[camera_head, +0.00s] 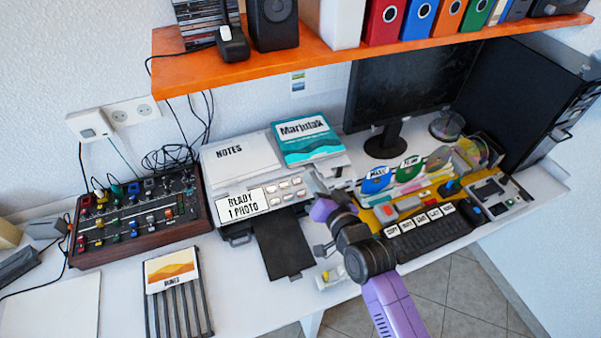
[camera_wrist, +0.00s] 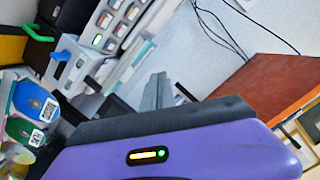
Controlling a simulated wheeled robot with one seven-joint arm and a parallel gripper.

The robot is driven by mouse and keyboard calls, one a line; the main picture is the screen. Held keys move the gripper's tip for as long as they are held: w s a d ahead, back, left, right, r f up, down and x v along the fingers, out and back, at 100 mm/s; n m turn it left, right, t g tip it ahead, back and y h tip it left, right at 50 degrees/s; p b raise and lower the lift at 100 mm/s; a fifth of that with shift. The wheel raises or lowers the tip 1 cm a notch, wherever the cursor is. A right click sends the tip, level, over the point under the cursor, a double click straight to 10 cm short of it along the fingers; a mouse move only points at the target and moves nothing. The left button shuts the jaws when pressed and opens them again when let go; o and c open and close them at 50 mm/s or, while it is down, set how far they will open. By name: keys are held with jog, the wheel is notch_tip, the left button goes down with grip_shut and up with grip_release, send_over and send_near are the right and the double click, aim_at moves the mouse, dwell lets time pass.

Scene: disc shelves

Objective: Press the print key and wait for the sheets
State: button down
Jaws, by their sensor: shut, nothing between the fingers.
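The printer (camera_head: 230,170) stands at the middle of the desk. Its display (camera_head: 240,202) reads "READY 1 PHOTO". Two rows of pale keys (camera_head: 285,189) sit right of the display; their labels are too small to read. In the wrist view the printer keys (camera_wrist: 118,22) show at the top, one with a green light. The black output tray (camera_head: 282,248) sticks out in front, with no sheet visible on it. My gripper (camera_head: 313,182) is shut and empty at the right end of the key panel; I cannot tell whether it touches. Its grey fingers (camera_wrist: 158,90) show in the wrist view.
A mixer (camera_head: 138,218) stands left of the printer. A slatted rack (camera_head: 180,310) with a dunes picture lies at the front. A keyboard (camera_head: 430,235), disc holders and a monitor (camera_head: 410,85) are on the right. An orange shelf (camera_head: 300,62) hangs above.

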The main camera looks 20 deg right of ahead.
aim_at(301, 194)
notch_tip(301, 194, down, 3)
jog(key=shift+a+f+m+g, duration=0.1)
jog(key=shift+f+m+g, duration=0.05)
jog(key=shift+m+g, duration=0.35)
jog(key=w+f+b, duration=0.4)
jog(key=f+b, duration=0.3)
jog(key=b, duration=0.1)
jog(key=shift+f, duration=0.35)
jog(key=shift+w, duration=0.1)
dwell(1.7)
jog(key=shift+w+f+b, duration=0.2)
jog(key=shift+f+b, duration=0.2)
jog(key=shift+b, duration=0.05)
